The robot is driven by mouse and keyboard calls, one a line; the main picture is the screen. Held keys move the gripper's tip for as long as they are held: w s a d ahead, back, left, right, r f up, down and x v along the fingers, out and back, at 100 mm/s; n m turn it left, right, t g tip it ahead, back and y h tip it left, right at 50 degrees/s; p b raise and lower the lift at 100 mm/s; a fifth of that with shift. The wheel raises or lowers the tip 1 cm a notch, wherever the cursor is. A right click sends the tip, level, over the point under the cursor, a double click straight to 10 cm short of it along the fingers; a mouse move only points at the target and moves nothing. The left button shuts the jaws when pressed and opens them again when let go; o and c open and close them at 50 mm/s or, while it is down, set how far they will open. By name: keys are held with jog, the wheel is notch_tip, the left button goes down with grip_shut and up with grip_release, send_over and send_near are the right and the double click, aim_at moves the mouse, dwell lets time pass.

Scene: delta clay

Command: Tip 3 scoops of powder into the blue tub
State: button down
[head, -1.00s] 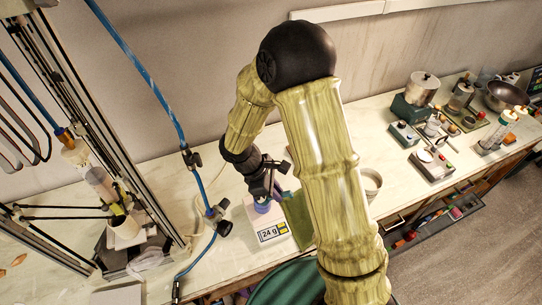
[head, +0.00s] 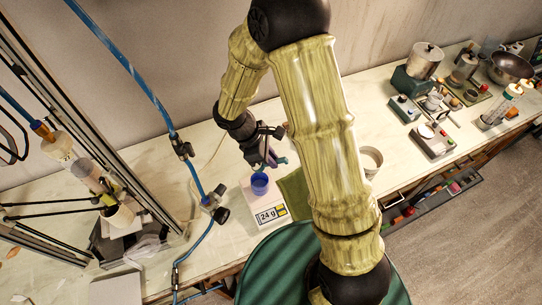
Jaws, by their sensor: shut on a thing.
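The blue tub (head: 260,184) stands upright on a white scale (head: 271,215) whose display reads 24 g. My gripper (head: 268,163) is just above and behind the tub, apart from it. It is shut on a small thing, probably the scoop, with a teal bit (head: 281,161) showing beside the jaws. Whether any powder is in it cannot be told. A pale round bowl (head: 371,158) stands right of my arm, partly hidden by it; its contents are not clear.
A green cloth (head: 296,193) lies right of the scale. A blue hose with valves (head: 212,199) hangs at left beside a metal frame. A dark green round surface (head: 272,268) is in front. Pots and small devices (head: 434,140) fill the right of the bench.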

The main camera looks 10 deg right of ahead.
jog(key=shift+f+b, duration=1.1)
jog(key=shift+f, duration=0.4)
jog(key=shift+s, duration=0.1)
